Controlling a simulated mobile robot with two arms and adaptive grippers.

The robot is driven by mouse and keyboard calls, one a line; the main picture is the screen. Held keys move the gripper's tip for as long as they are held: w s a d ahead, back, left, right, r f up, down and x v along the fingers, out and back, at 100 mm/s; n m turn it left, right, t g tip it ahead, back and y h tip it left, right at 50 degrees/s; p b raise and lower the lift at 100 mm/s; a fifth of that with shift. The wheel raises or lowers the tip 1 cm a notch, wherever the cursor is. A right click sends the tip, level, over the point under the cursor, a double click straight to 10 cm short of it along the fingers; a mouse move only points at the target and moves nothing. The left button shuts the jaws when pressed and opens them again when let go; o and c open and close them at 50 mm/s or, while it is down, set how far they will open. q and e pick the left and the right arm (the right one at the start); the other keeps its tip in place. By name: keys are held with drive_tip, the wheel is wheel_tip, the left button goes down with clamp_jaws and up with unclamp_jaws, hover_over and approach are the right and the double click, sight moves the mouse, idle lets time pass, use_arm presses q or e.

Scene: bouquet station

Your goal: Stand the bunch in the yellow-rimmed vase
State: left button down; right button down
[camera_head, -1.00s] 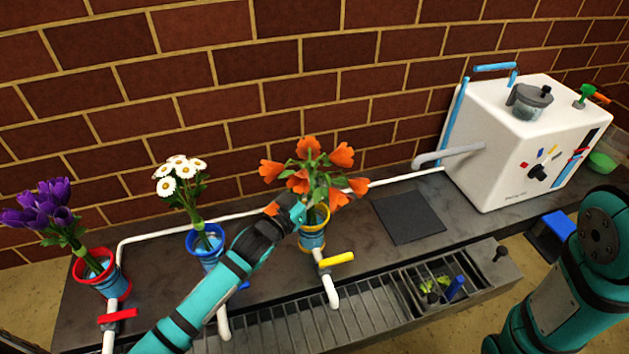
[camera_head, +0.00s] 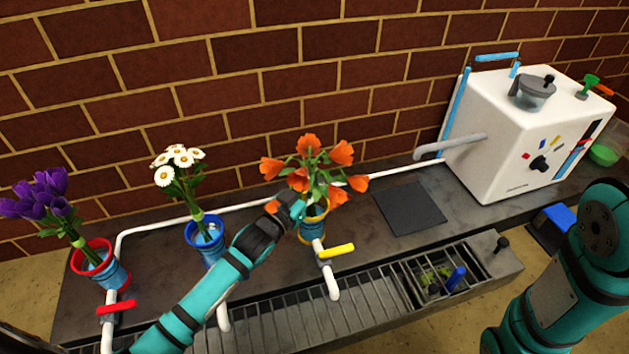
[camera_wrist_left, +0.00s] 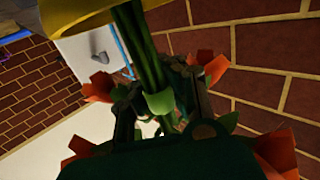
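The bunch of orange flowers with green leaves (camera_head: 312,170) stands in the yellow-rimmed vase (camera_head: 313,228), leaning slightly. In the left wrist view its green stems (camera_wrist_left: 146,55) run into the yellow rim (camera_wrist_left: 75,14), with a light green band (camera_wrist_left: 160,103) around them. My left gripper (camera_head: 296,209) is at the stems, just above the vase rim. Its fingers (camera_wrist_left: 160,112) lie on either side of the stems with gaps showing, so it looks open around them. The stem ends are hidden inside the vase. My right arm shows at the right, its gripper out of view.
A blue-rimmed vase (camera_head: 205,243) with white daisies (camera_head: 178,165) and a red-rimmed vase (camera_head: 98,265) with purple flowers (camera_head: 40,195) stand to the left. A yellow-handled tap (camera_head: 337,251) is in front. A dark mat (camera_head: 409,208) lies clear to the right, before a white machine (camera_head: 520,140).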

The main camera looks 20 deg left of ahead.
use_arm(q)
drive_tip(key=shift+f, duration=0.5)
idle(0.3)
drive_tip(key=c, duration=1.4)
unclamp_jaws()
drive_tip(key=shift+s, duration=0.1)
